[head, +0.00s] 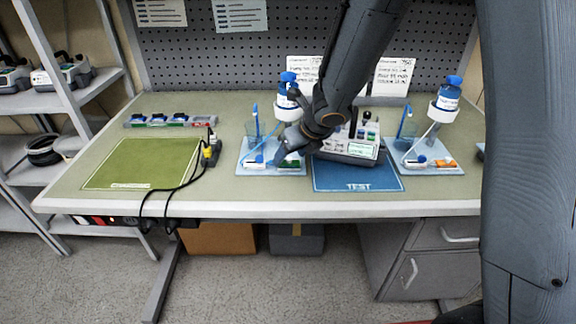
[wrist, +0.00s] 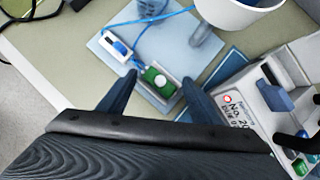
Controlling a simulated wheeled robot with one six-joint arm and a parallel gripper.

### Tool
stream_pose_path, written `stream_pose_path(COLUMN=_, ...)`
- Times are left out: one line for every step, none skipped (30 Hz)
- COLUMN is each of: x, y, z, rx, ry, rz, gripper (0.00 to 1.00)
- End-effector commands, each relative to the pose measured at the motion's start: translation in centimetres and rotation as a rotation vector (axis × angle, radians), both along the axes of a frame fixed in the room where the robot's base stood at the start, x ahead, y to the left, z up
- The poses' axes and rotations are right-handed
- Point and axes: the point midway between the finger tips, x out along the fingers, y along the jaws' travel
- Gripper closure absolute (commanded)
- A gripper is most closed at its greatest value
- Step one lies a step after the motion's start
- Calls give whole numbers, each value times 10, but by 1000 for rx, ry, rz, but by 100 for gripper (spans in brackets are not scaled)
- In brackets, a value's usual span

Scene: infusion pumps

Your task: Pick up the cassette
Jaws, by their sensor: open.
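A small cassette with a green face and a white round centre (wrist: 157,82) lies on the light blue tray (wrist: 112,62) in the wrist view. In the head view the green piece (head: 290,161) shows just under my gripper (head: 287,146). In the wrist view my gripper (wrist: 159,80) is open, one finger to each side of the cassette. I cannot tell whether the fingers touch it. A white and blue piece (wrist: 117,46) with a blue tube lies beside it on the tray.
A pump (head: 352,150) stands on the blue TEST mat (head: 350,184) right of the tray. A blue-capped bottle (head: 288,84) stands behind the gripper. A second tray (head: 432,171) is at right. The green mat (head: 140,163) at left is bare, with black cables (head: 187,187) beside it.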

Motion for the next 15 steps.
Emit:
stream_pose_path(x=2, y=1, z=-5, rx=0, ry=0, rz=0, gripper=42)
stream_pose_path(x=3, y=1, z=-6, rx=0, ry=0, rz=0, gripper=42)
stream_pose_path(x=4, y=2, z=-7, rx=-1, ry=0, rz=-1, gripper=42)
stream_pose_path(x=4, y=2, z=-7, rx=0, ry=0, rz=-1, gripper=42)
stream_pose_path(x=4, y=2, z=-7, rx=0, ry=0, rz=-1, gripper=42)
stream_pose_path(x=4, y=2, z=-6, rx=0, ry=0, rz=-1, gripper=42)
stream_pose_path(x=4, y=2, z=-6, rx=0, ry=-1, rz=-1, gripper=42)
stream_pose_path(x=4, y=2, z=-6, rx=0, ry=-1, rz=-1, gripper=42)
stream_pose_path(x=4, y=2, z=-6, rx=0, ry=-1, rz=-1, gripper=42)
stream_pose_path(x=4, y=2, z=-6, rx=0, ry=0, rz=-1, gripper=43)
stream_pose_path(x=4, y=2, z=-6, rx=0, ry=0, rz=-1, gripper=48)
stream_pose_path(x=4, y=2, z=-6, rx=0, ry=0, rz=-1, gripper=55)
stream_pose_path(x=4, y=2, z=-6, rx=0, ry=0, rz=-1, gripper=60)
stream_pose_path(x=4, y=2, z=-6, rx=0, ry=0, rz=-1, gripper=65)
stream_pose_path(x=4, y=2, z=-6, rx=0, ry=0, rz=-1, gripper=72)
